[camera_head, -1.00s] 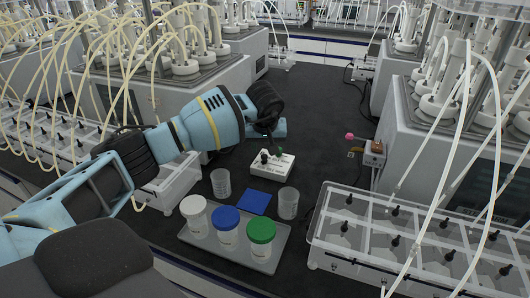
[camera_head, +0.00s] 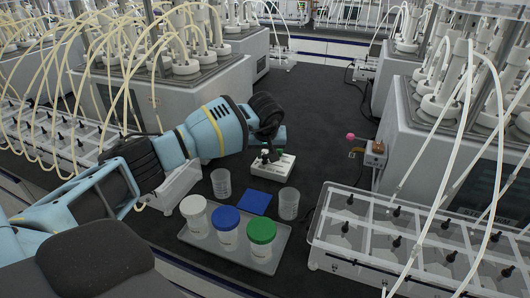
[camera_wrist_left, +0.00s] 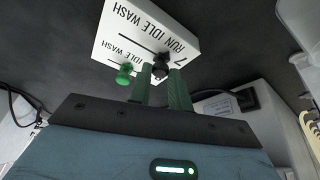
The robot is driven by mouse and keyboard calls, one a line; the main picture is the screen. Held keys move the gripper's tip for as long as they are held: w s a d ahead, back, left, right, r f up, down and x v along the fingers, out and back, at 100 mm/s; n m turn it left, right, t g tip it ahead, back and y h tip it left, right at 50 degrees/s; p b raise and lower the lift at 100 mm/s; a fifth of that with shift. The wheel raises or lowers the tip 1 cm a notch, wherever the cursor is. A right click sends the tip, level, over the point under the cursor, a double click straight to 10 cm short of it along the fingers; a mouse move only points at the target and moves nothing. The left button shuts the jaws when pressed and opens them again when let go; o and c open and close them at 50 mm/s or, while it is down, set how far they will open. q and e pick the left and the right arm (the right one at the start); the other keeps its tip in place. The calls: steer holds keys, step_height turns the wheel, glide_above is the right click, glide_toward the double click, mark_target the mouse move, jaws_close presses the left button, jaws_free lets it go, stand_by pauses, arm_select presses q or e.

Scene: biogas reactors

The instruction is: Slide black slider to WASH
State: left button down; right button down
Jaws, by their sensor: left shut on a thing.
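A white box (camera_head: 286,167) with two sliders stands on the dark bench in the head view. In the left wrist view the box (camera_wrist_left: 178,22) has printed labels RUN, IDLE and WASH beside its slots. The black slider (camera_wrist_left: 161,62) appears near the RUN end of its label. My left gripper (camera_head: 267,152) reaches down to the box. Its green fingers (camera_wrist_left: 162,84) are shut on the black slider's knob. The green slider (camera_wrist_left: 124,75) sits beside the fingers, apart from the black one. My right gripper is not in view.
A blue square (camera_head: 255,203) lies between a left clear cup (camera_head: 221,183) and a right clear cup (camera_head: 288,204). A grey tray (camera_head: 275,263) holds three lidded jars. A small device with a pink knob (camera_head: 350,137) stands to the right. The bench behind the box is clear.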

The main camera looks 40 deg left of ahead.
mark_target(285, 165)
arm_select(q)
steer(key=shift+w+d, duration=0.25)
steer(key=shift+d, duration=0.8)
steer(key=shift+w+d, duration=0.2)
steer(key=shift+d, duration=0.8)
steer(key=shift+w+d, duration=0.25)
steer(key=shift+d, duration=0.8)
steer(key=c, duration=1.3)
jaws_free()
steer(key=shift+w+d, duration=0.1)
steer(key=shift+r, duration=0.3)
steer(key=v, duration=0.7)
